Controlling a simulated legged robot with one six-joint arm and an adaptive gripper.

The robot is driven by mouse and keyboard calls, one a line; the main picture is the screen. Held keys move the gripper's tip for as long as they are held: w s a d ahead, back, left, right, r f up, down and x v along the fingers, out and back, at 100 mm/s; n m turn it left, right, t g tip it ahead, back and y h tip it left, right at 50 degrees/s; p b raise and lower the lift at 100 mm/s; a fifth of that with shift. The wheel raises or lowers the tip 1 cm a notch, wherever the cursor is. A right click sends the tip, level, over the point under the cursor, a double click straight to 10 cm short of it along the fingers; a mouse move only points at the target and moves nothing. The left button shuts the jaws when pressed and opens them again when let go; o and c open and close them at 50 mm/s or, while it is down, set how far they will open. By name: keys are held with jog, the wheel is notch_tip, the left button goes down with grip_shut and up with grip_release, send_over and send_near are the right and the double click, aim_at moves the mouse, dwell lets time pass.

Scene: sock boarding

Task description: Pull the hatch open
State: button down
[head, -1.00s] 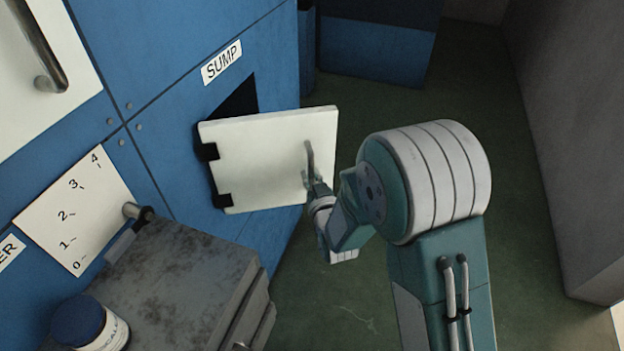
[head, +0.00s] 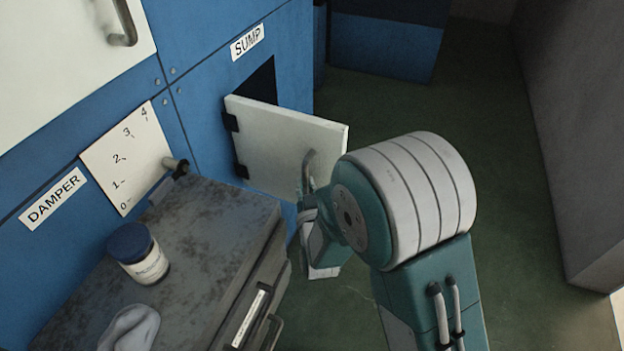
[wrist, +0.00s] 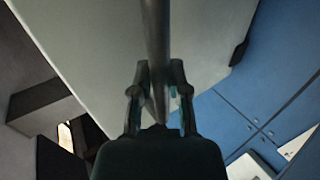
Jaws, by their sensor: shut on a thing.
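The white hatch (head: 275,142) hangs on two black hinges at its left edge, below the SUMP label (head: 247,42). It stands swung out from the blue wall, with a dark opening (head: 263,82) showing behind its top edge. My gripper (head: 306,190) is at the hatch's bar handle (head: 308,165), near the free right edge. In the wrist view my gripper (wrist: 160,92) is shut on the grey handle (wrist: 155,35), which runs up between its fingers. The pale hatch panel (wrist: 100,50) fills much of that view. The fingertips are small and partly hidden in the head view.
A grey worn cabinet (head: 215,225) stands at the lower left, close to the hatch. It bears a blue-lidded jar (head: 138,255) and a pale cloth (head: 130,328). A DAMPER label (head: 53,198) and numbered plate (head: 118,160) are on the wall. Green floor (head: 470,130) lies clear to the right.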

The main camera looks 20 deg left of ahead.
jog(key=shift+s+a, duration=0.25)
jog(key=shift+s, duration=0.15)
jog(key=c, duration=0.6)
grip_release()
jog(key=shift+a, duration=0.2)
jog(key=v, duration=0.7)
jog(key=shift+s, duration=0.15)
